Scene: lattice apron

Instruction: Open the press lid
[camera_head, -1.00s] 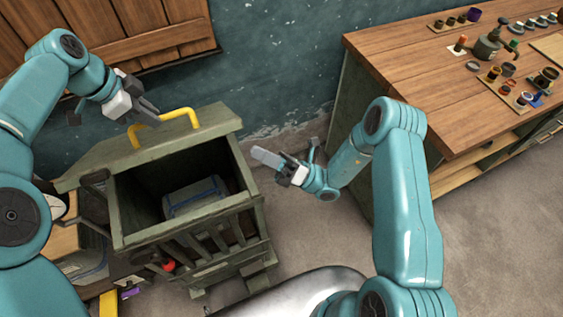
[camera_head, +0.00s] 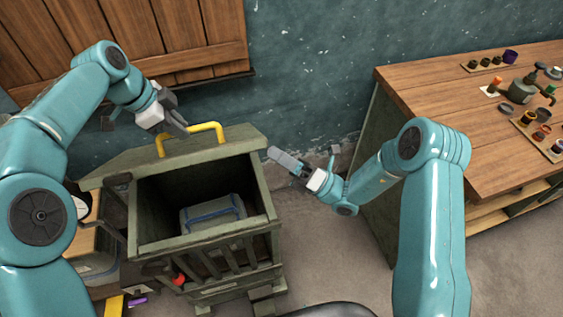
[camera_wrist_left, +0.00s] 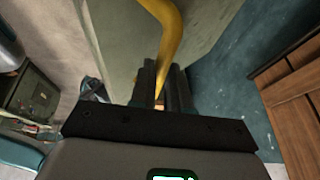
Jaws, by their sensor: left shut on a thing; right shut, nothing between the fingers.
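The press (camera_head: 262,206) is a green open-topped box with slatted sides. Its lid (camera_head: 125,163) is swung up and back at the rear, leaving the inside in view, where a grey block with a blue band (camera_head: 212,212) lies. A yellow handle (camera_head: 205,127) stands on the lid. My left gripper (camera_head: 180,128) is at the left end of this handle; in the left wrist view its fingers (camera_wrist_left: 162,85) are shut on the yellow handle (camera_wrist_left: 172,40). My right gripper (camera_head: 290,163) is shut and empty, just right of the press's back right corner.
A wooden workbench (camera_head: 450,110) with small pots and tools stands at the right. A blue-green wall (camera_head: 320,50) and wooden shutter (camera_head: 120,40) are behind the press. A red knob (camera_head: 178,280) is low on the press's front left. Bare floor lies between press and bench.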

